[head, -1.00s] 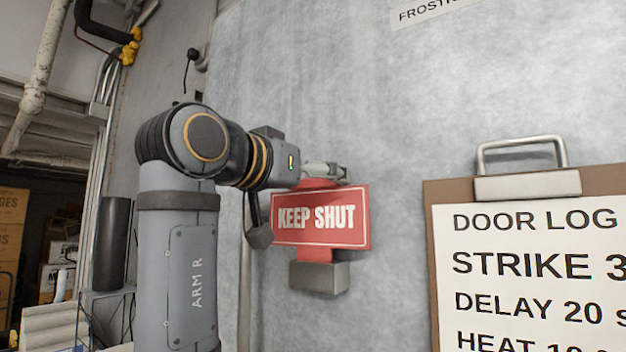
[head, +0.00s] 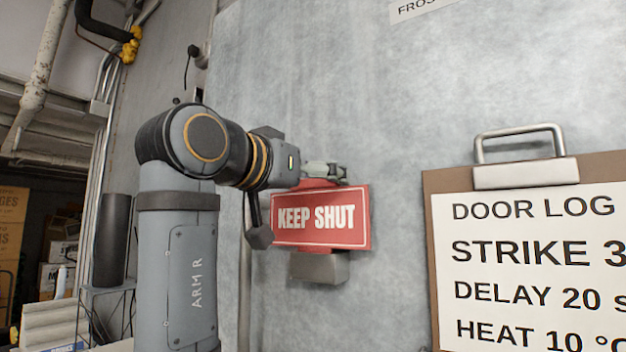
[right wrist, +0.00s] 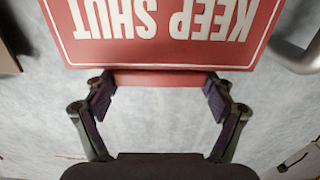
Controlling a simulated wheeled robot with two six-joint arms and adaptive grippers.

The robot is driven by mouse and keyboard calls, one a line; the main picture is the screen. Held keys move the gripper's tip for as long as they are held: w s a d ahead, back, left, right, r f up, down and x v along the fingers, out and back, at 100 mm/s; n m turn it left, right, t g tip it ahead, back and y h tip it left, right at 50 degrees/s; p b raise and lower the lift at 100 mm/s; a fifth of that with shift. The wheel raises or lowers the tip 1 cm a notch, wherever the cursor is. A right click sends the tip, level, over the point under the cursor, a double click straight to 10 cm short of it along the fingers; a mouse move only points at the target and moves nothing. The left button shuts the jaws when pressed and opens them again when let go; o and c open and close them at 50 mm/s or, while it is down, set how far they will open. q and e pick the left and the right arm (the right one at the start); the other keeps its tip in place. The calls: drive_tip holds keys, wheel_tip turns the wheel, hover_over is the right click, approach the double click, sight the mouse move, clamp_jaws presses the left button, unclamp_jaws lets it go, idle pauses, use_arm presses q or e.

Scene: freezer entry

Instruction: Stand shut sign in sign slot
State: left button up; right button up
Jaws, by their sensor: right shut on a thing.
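The red shut sign (head: 320,216), lettered KEEP SHUT in white, is upright in front of the grey door panel. My right gripper (head: 326,171) is shut on the red tab at its top. In the right wrist view the two fingers (right wrist: 162,82) grip the tab from both sides, and the sign (right wrist: 165,28) shows upside down. The grey sign slot (head: 320,268) is a metal block on the panel, directly below the sign. The sign's lower edge meets or overlaps the slot's top in the picture. My left gripper is out of view.
A brown clipboard (head: 432,260) with a white door log sheet (head: 530,270) hangs to the right of the sign. The panel between them is clear. Pipes (head: 40,70) and stacked boxes (head: 12,225) are at the far left.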

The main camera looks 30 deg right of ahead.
sight(325, 129)
drive_tip(key=shift+f, duration=0.1)
idle(0.3)
drive_tip(key=o, duration=0.9)
drive_tip(key=shift+c, duration=0.2)
wheel_tip(325, 129, up, 9)
drive_tip(key=shift+s+r, duration=0.1)
drive_tip(key=shift+r, duration=0.4)
